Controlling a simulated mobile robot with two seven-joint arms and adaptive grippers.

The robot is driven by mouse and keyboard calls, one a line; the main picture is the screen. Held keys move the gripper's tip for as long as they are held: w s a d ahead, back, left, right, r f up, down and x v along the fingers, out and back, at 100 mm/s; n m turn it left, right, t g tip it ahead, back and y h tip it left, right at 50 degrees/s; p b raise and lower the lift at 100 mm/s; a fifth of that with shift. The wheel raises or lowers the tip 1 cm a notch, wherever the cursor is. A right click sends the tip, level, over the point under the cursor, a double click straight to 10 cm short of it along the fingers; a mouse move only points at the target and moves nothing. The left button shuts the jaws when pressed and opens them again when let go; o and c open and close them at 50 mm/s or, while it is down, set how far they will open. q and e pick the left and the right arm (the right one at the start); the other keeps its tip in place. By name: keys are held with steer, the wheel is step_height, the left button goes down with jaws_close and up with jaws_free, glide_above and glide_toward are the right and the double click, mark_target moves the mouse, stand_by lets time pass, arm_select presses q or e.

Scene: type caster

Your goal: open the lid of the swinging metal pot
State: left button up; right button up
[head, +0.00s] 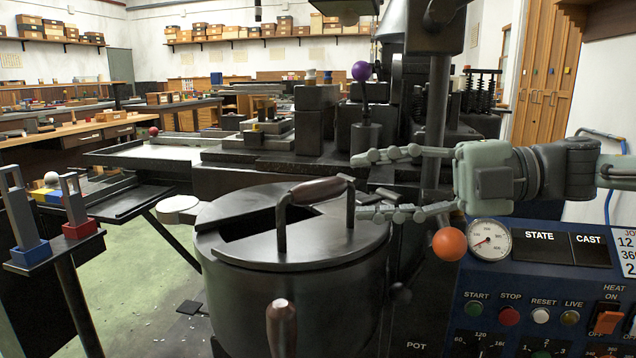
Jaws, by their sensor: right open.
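The dark metal pot (300,312) stands in the lower middle. Its flat lid (320,246) covers most of the top; a dark gap shows at the left of the lid. The lid carries a raised handle on two posts with a brown grip (318,190). A second brown handle (281,325) sticks up at the pot's front. My right gripper (360,186) comes in from the right, open and empty, fingers pointing left. Its fingertips are by the right end of the lid handle, one above and one below; I cannot tell whether they touch. My left gripper is not in view.
A blue control panel (480,290) with gauge and buttons stands at right, an orange ball knob (450,244) beside it. A dark machine (320,130) with a purple knob (361,71) rises behind the pot. A small stand (60,255) with blocks is at left.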

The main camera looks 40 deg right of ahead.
mark_target(330, 190)
steer(key=p+x, duration=0.1)
steer(key=x, duration=0.5)
steer(key=shift+s+a, duration=0.1)
steer(key=shift+a, duration=0.15)
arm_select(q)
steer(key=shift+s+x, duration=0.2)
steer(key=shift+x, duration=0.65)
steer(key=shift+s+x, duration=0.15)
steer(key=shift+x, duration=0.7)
arm_select(e)
steer(key=shift+w+a+f, duration=0.1)
steer(key=shift+w+a, duration=0.3)
steer(key=shift+w, duration=0.1)
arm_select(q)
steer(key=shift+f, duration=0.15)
arm_select(e)
jaws_close()
